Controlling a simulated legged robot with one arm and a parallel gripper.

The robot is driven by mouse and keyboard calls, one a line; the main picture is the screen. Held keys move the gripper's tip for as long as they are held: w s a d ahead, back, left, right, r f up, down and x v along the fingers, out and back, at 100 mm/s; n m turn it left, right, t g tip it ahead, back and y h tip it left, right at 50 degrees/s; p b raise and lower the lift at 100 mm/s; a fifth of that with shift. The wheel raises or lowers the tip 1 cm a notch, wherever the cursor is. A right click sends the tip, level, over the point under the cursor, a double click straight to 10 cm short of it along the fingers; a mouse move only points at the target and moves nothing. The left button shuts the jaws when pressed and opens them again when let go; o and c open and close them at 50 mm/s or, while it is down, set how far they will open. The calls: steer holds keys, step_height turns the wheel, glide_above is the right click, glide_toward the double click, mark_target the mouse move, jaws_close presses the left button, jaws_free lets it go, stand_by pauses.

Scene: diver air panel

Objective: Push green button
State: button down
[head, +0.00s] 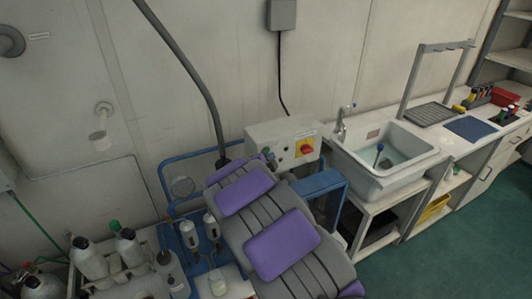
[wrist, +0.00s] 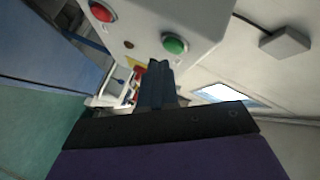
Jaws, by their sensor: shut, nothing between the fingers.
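The green button (wrist: 174,44) is a round domed button on the face of a pale grey control box (wrist: 150,22) in the wrist view. The same box (head: 262,132) stands against the wall in the head view. My gripper (wrist: 157,66) is shut and empty, its dark fingers pointing at the box. Its tips appear just below and slightly left of the green button in the picture; I cannot tell whether they touch the box. In the head view my purple-and-grey arm reaches toward the box and hides part of it; the fingertips do not show clearly there.
A red button (wrist: 102,12) is left of the green one. A white sink (head: 385,155) stands to the right, and grey bottles (head: 88,258) stand at lower left. Green floor is clear at lower right.

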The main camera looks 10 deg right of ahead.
steer(key=shift+w+r, duration=0.1)
steer(key=shift+w, duration=0.1)
steer(key=shift+w+p, duration=0.2)
steer(key=shift+p, duration=0.15)
